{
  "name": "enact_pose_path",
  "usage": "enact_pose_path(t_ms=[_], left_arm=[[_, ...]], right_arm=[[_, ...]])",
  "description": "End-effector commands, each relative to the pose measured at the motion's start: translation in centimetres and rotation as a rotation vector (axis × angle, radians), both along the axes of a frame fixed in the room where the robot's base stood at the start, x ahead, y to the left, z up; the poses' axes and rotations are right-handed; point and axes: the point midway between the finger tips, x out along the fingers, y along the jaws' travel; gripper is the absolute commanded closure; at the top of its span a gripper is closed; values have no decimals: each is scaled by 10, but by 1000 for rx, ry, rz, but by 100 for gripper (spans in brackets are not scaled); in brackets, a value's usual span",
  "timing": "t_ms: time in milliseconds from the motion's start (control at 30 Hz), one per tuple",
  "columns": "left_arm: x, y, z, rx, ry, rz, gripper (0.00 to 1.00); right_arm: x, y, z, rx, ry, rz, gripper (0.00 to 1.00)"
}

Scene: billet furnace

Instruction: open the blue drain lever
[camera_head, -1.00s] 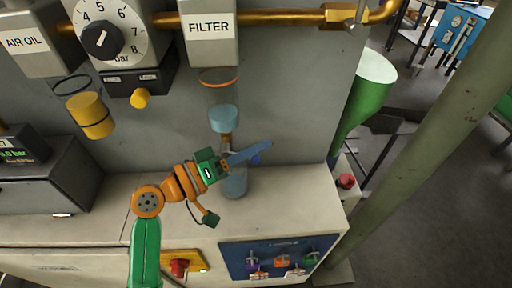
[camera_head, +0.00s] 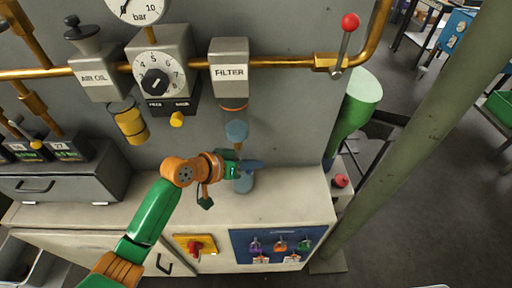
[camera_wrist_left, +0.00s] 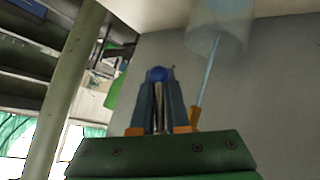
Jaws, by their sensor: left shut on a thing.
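The blue drain lever shows in the left wrist view as a round blue knob (camera_wrist_left: 158,74) with a metal stem between my fingers. My left gripper (camera_wrist_left: 160,100) is shut on it, one finger on each side. In the head view my left gripper (camera_head: 252,164) reaches in from the left, below the filter (camera_head: 230,66) and its clear bowl (camera_head: 237,130). There its fingers hide most of the lever, so I cannot tell the lever's angle. A bluish clear cup (camera_head: 244,184) stands on the bench just under the fingers. My right gripper is out of view.
A dial regulator (camera_head: 157,80) and an air oil unit (camera_head: 97,76) hang left of the filter. A red-knobbed lever (camera_head: 346,40) stands on the brass pipe. The bench top (camera_head: 290,190) is clear to the right. A slanted green post (camera_head: 420,130) stands farther right.

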Motion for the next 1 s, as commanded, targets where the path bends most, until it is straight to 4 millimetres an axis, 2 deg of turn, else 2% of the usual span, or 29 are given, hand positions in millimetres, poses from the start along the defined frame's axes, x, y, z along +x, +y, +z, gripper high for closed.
enact_pose_path(t_ms=[33, 100, 400, 700, 1000], left_arm=[[-5, 1, 1, 50, 26, -9, 100], [-5, 5, -1, 113, 25, -8, 100], [-6, 17, -11, 337, 27, -9, 100], [-6, 25, -17, 469, 25, -9, 100], [-6, 28, -21, 512, 25, -9, 100]], right_arm=[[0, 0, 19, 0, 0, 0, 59], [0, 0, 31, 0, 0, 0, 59], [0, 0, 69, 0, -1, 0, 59], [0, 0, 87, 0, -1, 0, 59], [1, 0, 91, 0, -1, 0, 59]])
